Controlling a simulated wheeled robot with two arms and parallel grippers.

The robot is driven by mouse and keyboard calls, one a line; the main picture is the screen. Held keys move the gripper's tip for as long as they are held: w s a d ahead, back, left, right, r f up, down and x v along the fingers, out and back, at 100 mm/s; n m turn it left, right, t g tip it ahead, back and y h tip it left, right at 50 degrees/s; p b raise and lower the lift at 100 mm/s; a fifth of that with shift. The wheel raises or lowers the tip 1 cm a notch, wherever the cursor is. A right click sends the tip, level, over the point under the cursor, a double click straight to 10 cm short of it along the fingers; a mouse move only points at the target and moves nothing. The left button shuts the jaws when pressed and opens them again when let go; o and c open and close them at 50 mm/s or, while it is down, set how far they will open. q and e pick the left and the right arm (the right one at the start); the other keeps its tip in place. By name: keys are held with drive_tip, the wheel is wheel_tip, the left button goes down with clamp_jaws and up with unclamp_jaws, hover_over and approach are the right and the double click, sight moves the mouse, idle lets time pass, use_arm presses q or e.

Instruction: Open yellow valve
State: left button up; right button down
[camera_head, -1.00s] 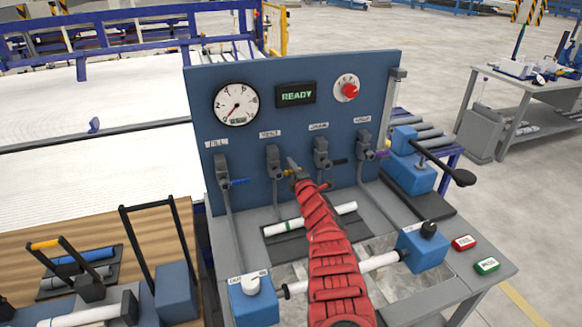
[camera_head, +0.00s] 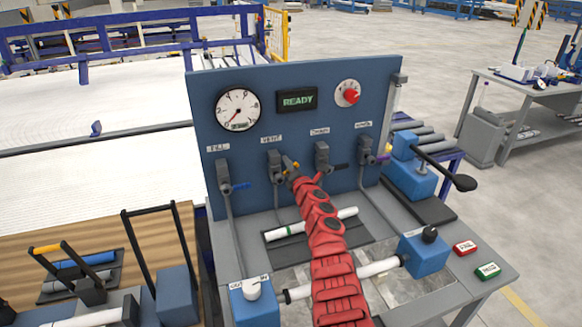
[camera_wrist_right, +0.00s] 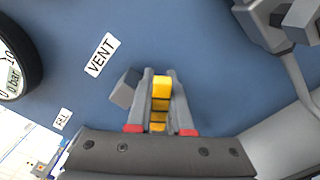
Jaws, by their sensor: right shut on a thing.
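The yellow valve handle (camera_wrist_right: 161,92) lies between the two grey fingers of my right gripper (camera_wrist_right: 159,76) in the right wrist view. The gripper is shut on it, just below the VENT label (camera_wrist_right: 100,55). In the head view, the grey VENT valve body (camera_head: 275,166) is on the blue panel, second from the left. My right gripper (camera_head: 290,166) meets it from the front right and hides most of the yellow handle. My left gripper is not in view.
The blue-handled FILL valve (camera_head: 224,176) is to the left. The DRAIN valve (camera_head: 321,156) and a purple-handled valve (camera_head: 367,150) are to the right. A pressure gauge (camera_head: 238,109), a READY display (camera_head: 297,100) and a red knob (camera_head: 351,96) sit above. A white pipe (camera_head: 380,267) lies below.

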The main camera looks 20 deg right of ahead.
drive_tip(key=n, duration=0.2)
drive_tip(key=a+r+n, duration=0.1)
drive_tip(key=a+n, duration=0.1)
drive_tip(key=n, duration=0.1)
drive_tip(key=shift+r+n, duration=0.25)
drive_tip(key=shift+n, duration=0.05)
drive_tip(key=shift+a+r+n+b, duration=0.25)
drive_tip(key=shift+a+n, duration=0.4)
drive_tip(key=shift+n, duration=0.55)
drive_tip(key=shift+a+n, duration=0.55)
drive_tip(key=shift+n, duration=0.75)
drive_tip(key=c, duration=0.8)
unclamp_jaws()
drive_tip(key=shift+s, duration=0.1)
